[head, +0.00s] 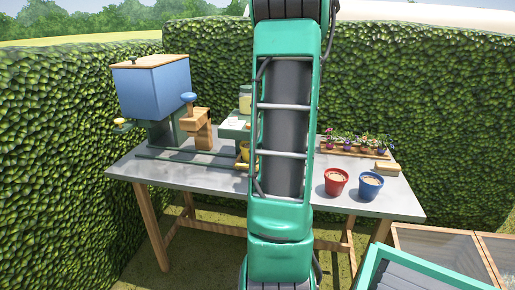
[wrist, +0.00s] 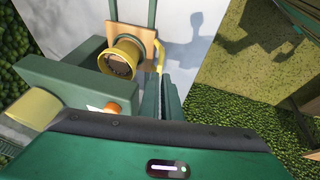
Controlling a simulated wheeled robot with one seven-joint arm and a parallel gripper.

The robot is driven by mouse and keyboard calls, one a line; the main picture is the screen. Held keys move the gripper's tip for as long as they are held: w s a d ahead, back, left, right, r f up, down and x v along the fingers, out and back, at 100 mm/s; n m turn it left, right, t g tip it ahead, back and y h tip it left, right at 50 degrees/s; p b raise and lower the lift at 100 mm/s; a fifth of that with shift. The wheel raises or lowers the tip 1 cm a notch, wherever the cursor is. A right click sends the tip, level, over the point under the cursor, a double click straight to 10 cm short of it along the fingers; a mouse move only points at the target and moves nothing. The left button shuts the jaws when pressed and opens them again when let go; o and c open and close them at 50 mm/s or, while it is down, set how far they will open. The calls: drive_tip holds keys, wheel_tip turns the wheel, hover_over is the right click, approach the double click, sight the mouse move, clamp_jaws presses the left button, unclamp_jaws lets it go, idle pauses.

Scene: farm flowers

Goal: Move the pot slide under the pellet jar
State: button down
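The pot slide (wrist: 153,50) is a small wooden plate on green rails with a yellow handle (wrist: 161,58). It carries a yellow pot (wrist: 120,60) of brown soil. In the head view the yellow pot (head: 244,150) shows at the left edge of my arm. The pellet jar (head: 245,101), pale with a green lid, stands on a green stand (head: 234,128), partly hidden by my arm. In the wrist view my gripper (wrist: 164,88) has its dark fingers close together just below the handle. Whether they hold the handle is unclear. The head view hides my gripper behind my arm.
A red pot (head: 336,187), a blue pot (head: 370,191) and a flower tray (head: 350,150) are at the right. Hedges enclose the back and left.

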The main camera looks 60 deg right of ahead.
drive_tip(key=s+d+f+m+t, duration=0.2)
drive_tip(key=s+d+m, duration=0.2)
drive_tip(key=s+m, duration=0.85)
drive_tip(key=w+f+m, duration=0.1)
drive_tip(key=w+f, duration=0.3)
drive_tip(key=w+f+m, duration=0.2)
drive_tip(key=w+f, duration=0.2)
drive_tip(key=w, duration=0.1)
drive_tip(key=shift+d+f+h, duration=0.2)
drive_tip(key=shift+f+h, duration=0.05)
drive_tip(key=shift+h, duration=0.15)
drive_tip(key=shift+w+a+f, duration=0.1)
drive_tip(key=shift+w+a, duration=0.5)
drive_tip(key=shift+w, duration=0.35)
drive_tip(key=shift+w+a+f, duration=0.1)
drive_tip(key=shift+w+a, duration=0.25)
drive_tip(key=shift+w, duration=0.4)
